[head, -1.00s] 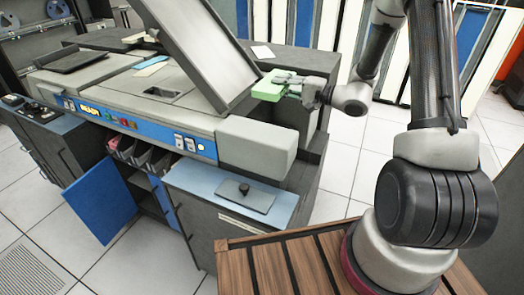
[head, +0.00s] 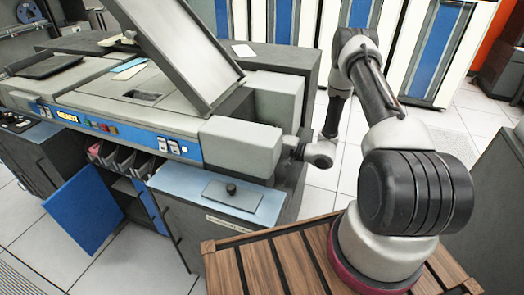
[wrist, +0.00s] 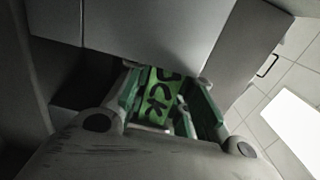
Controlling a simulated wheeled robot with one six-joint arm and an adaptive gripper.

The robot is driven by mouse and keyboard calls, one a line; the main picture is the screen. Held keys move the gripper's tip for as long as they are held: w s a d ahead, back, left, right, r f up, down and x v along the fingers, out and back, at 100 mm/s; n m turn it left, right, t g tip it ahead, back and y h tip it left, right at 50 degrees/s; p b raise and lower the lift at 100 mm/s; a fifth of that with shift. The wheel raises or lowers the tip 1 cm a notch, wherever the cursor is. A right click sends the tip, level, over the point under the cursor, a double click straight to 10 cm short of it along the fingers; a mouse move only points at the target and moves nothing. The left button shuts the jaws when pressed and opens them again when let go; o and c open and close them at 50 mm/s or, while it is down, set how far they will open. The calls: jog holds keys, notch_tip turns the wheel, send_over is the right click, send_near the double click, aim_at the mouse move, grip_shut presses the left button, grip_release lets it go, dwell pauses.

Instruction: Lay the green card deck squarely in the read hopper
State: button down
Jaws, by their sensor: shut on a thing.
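In the wrist view the green card deck (wrist: 160,100), with dark lettering on it, is held between the two fingers of my gripper (wrist: 167,84). The gripper is shut on it. A grey panel stands just beyond the fingertips, with a dark recess (wrist: 75,92) to the left. I cannot tell whether the deck touches either. In the head view my wrist (head: 318,155) is low at the right end of the card machine. The fingers and the deck are hidden there behind its grey end housing (head: 242,146). I cannot clearly make out the read hopper in either view.
A raised grey lid (head: 180,50) leans over the machine's top. A grey block (head: 277,100) stands right of it. A blue-grey shelf with a dark knobbed plate (head: 232,194) is in front, and a blue door (head: 85,205) hangs open.

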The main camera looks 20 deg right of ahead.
jog(key=shift+f, duration=2.05)
jog(key=c, duration=1.3)
grip_release()
jog(key=shift+f, duration=0.15)
jog(key=shift+o, duration=0.2)
jog(key=shift+s+d, duration=0.15)
jog(key=shift+d, duration=0.1)
jog(key=v, duration=1.1)
jog(key=shift+s, duration=0.15)
jog(key=shift+d, duration=0.2)
